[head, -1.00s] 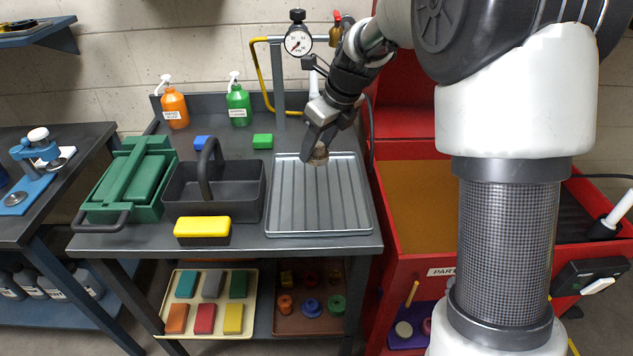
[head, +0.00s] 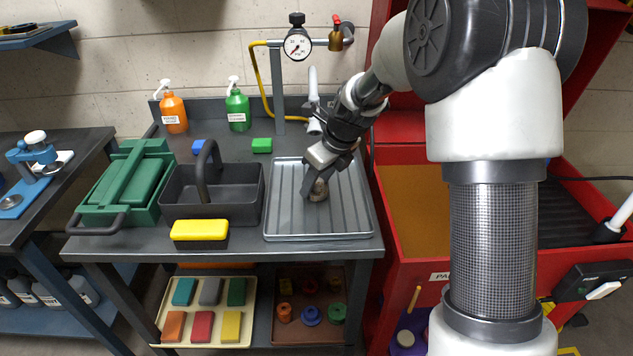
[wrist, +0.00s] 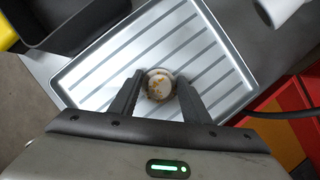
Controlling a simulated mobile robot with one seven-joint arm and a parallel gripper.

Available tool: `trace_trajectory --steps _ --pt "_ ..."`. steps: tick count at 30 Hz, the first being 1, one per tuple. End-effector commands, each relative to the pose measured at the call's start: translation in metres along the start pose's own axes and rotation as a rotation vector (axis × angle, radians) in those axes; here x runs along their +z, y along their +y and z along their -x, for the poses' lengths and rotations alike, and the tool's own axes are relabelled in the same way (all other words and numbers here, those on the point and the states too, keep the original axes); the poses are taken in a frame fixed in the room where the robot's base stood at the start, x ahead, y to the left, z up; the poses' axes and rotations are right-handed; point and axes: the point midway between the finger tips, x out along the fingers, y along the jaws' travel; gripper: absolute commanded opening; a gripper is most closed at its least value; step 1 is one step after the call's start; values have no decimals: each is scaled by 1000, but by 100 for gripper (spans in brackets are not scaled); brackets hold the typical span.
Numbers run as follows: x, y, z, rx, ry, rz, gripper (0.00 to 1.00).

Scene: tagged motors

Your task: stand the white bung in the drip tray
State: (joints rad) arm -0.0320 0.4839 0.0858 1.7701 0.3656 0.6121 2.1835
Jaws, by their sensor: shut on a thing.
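The drip tray (head: 343,222) is a grey ribbed tray on the right of the dark bench; its ribbed floor also fills the middle of the wrist view (wrist: 105,72). My gripper (head: 313,184) is over the middle of the tray, shut on the bung (head: 319,191). In the wrist view the bung (wrist: 160,83) shows a round whitish top with brown stains, between the two dark fingers (wrist: 157,92). It looks upright and low over the tray floor. I cannot tell whether its base touches the tray.
A dark tote with a handle (head: 237,190) stands just left of the tray, with a yellow-topped block (head: 200,232) in front. A tap stand with a gauge (head: 297,45) and a white spout rises behind. A red cart (head: 395,245) is at the right. The tray floor around the bung is clear.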

Motion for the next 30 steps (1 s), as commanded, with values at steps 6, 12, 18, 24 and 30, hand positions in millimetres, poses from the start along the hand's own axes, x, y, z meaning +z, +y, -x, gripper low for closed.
trace_trajectory --steps 6,12,18,24,30 --pt "-1 0 -2 1 1 0 62" --pt "-1 0 -2 1 1 0 62" --pt "1 -1 13 -2 -1 0 62" --pt "2 -1 55 -3 -2 0 62" --pt "2 0 95 -2 -2 1 62"
